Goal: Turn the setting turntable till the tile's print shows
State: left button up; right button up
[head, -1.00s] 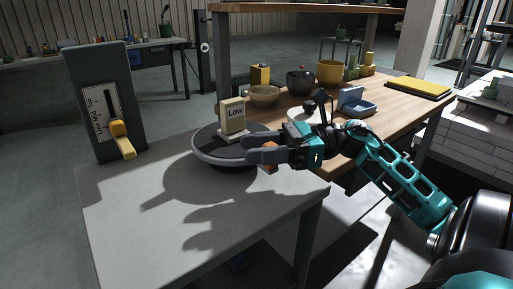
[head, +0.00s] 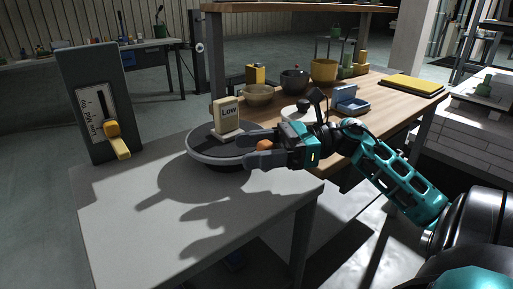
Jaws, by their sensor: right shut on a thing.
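The setting turntable (head: 204,151) is a round grey disc with a light rim on the near grey table. My right gripper (head: 254,147) reaches in from the right at the turntable's right edge. My left gripper is not in view.
A grey panel (head: 88,75) with a slot and yellow lever (head: 117,141) stands at the table's left. The grey table's front (head: 180,240) is clear.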

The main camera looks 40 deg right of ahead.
jog(key=shift+s+f, duration=0.1)
jog(key=shift+f, duration=0.05)
jog(key=o, duration=0.4)
jog(key=v, duration=0.5)
jog(key=shift+d, duration=0.3)
jog(key=shift+c, duration=0.2)
jog(key=p+v, duration=0.1)
jog(key=v, duration=0.5)
jog(key=shift+s+d, duration=0.25)
jog(key=shift+s, duration=0.1)
jog(key=c, duration=0.4)
jog(key=shift+o, duration=0.2)
jog(key=shift+s+d, duration=0.1)
jog(key=shift+d, duration=0.2)
